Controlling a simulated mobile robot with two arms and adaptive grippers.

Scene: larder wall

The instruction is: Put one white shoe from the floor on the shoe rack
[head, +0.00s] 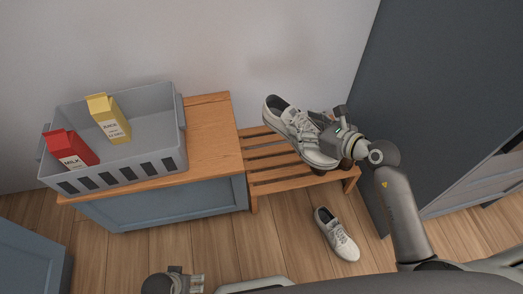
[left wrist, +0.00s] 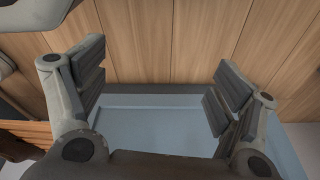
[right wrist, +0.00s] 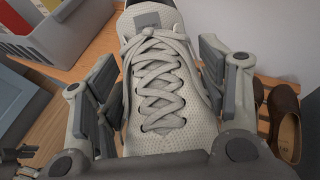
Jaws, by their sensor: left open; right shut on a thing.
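My right gripper (head: 335,138) is shut on a white shoe (head: 287,117) and holds it over the slatted wooden shoe rack (head: 262,175). In the right wrist view the laced top of the held white shoe (right wrist: 160,85) fills the space between the fingers. I cannot tell whether its sole touches the slats. A second white shoe (head: 337,235) lies on the floor in front of the rack. My left gripper (left wrist: 160,100) is open and empty; in the head view it (head: 192,284) shows at the bottom edge.
A grey crate (head: 165,153) with a red milk carton (head: 72,150) and a yellow juice carton (head: 108,118) stands on a wooden-topped cabinet (head: 215,135) left of the rack. Brown shoes (right wrist: 284,120) show beside the held shoe. A dark tall panel (head: 430,90) stands at the right.

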